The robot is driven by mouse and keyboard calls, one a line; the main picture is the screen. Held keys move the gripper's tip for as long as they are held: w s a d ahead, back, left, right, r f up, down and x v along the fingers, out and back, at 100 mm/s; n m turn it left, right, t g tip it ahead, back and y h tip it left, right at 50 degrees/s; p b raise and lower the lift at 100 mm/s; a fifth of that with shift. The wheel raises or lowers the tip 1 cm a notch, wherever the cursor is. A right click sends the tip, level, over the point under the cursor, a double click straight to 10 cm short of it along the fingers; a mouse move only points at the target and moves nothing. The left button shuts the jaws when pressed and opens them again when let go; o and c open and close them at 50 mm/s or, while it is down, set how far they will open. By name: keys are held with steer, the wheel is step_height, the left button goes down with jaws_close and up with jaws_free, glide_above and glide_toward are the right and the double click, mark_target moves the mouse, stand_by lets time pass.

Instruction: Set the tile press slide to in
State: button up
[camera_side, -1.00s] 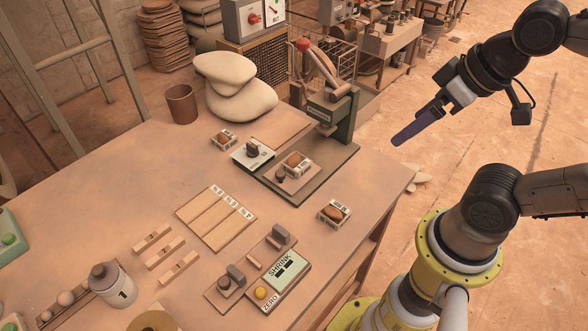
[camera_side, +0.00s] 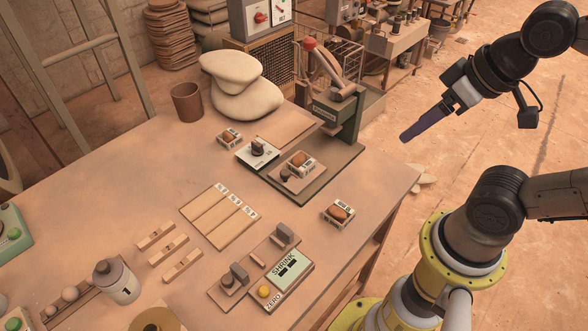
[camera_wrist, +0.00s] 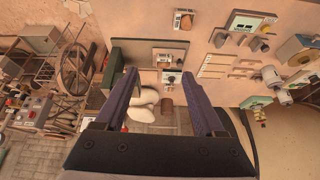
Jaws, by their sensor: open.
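The tile press (camera_side: 340,118) is a dark green frame with a red-knobbed lever (camera_side: 310,44), at the far right of the table. A pale slide plate (camera_side: 297,167) with a dark round knob (camera_side: 286,174) lies on the press's green base, on the table side of the upright. A brown tile in a small labelled holder (camera_side: 302,159) sits on it. My gripper (camera_side: 424,123) is open and empty, in the air to the right of the press, beyond the table edge. In the wrist view, its two purple fingers (camera_wrist: 160,75) stand apart, with the green press base partly between them.
A white plate with a dark knob (camera_side: 258,151) stands left of the slide. Other tile holders (camera_side: 229,138) (camera_side: 339,213) lie on either side. The SHRINK gauge (camera_side: 286,264) is nearer the front. White sacks (camera_side: 240,85) are behind. Air between gripper and press looks clear.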

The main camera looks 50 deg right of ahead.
steer(key=shift+r+m, duration=0.25)
steer(key=shift+m, duration=0.15)
steer(key=shift+c, duration=1.2)
steer(key=w+r+m, duration=0.1)
steer(key=w, duration=0.1)
steer(key=w+r+m, duration=0.1)
steer(key=w, duration=0.1)
steer(key=w+r+m, duration=0.2)
steer(key=shift+a, duration=0.3)
steer(key=shift+c, duration=0.6)
steer(key=m+g, duration=0.4)
steer(key=g, duration=0.2)
glide_above(285, 172)
step_height(285, 172, down, 14)
step_height(285, 172, down, 13)
steer(key=shift+r, duration=0.1)
jaws_close()
